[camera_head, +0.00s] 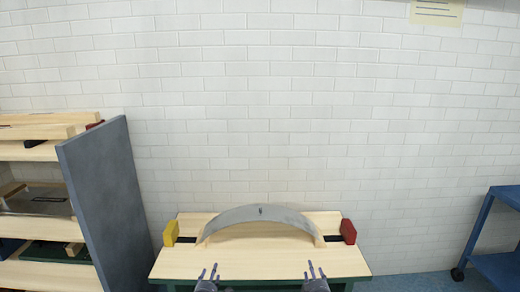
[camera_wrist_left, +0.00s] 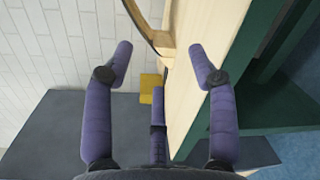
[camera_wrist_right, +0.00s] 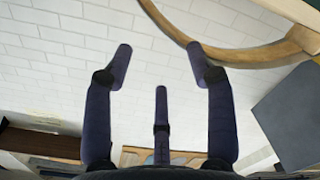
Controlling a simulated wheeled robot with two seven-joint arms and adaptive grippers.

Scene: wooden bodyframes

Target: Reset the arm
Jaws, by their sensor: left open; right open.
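My left gripper (camera_head: 208,275) is at the bottom of the head view, over the front edge of the wooden bench top, with its fingers spread and nothing between them. It also shows in the left wrist view (camera_wrist_left: 160,65). My right gripper (camera_head: 316,273) is to the right of it at the same height, open and empty, and it shows in the right wrist view (camera_wrist_right: 160,65). Both grippers are apart from the grey curved piece (camera_head: 261,213), which stands arched on the bench behind them.
The bench top (camera_head: 262,263) carries a yellow block (camera_head: 171,232) at left and a red block (camera_head: 348,231) at right. A shelf (camera_head: 40,152) with a grey side panel (camera_head: 105,205) stands left. A blue cart (camera_head: 495,235) stands right. A white brick wall (camera_head: 260,110) is behind.

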